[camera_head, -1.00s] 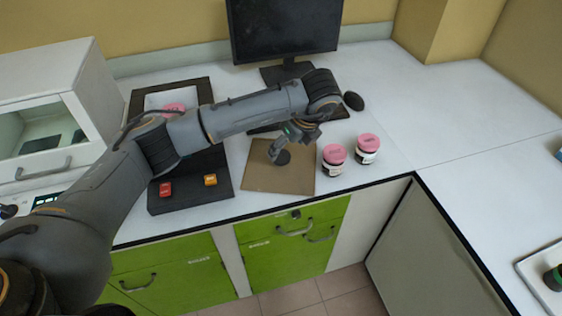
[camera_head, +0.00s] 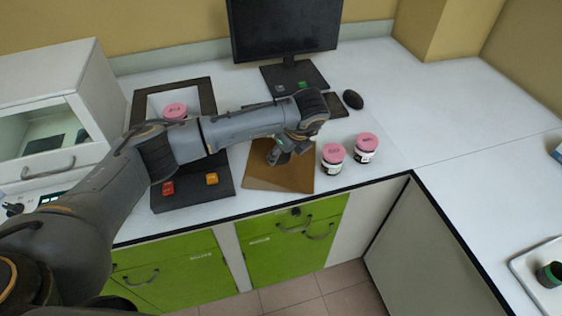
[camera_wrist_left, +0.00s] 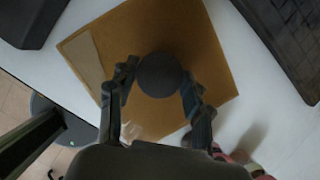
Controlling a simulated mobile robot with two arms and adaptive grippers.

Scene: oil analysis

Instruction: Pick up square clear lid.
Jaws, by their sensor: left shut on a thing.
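The square lid (camera_head: 293,179) looks amber and see-through. It lies on or just above the counter in front of the monitor; I cannot tell whether it is clear of what is under it. A paler tan strip (camera_wrist_left: 83,62) shows along one edge in the left wrist view. The lid's dark round knob (camera_wrist_left: 160,72) sits between the fingers of my left gripper (camera_head: 277,157), which is shut on it. The gripper hides the knob in the head view. My right gripper is not in view.
Two pink-capped jars (camera_head: 333,157) stand close to the right of the lid. A black device with red and orange buttons (camera_head: 205,190) is close on the left. The monitor (camera_head: 284,30) and mouse (camera_head: 353,100) are behind. The right-hand counter (camera_head: 450,115) is mostly clear.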

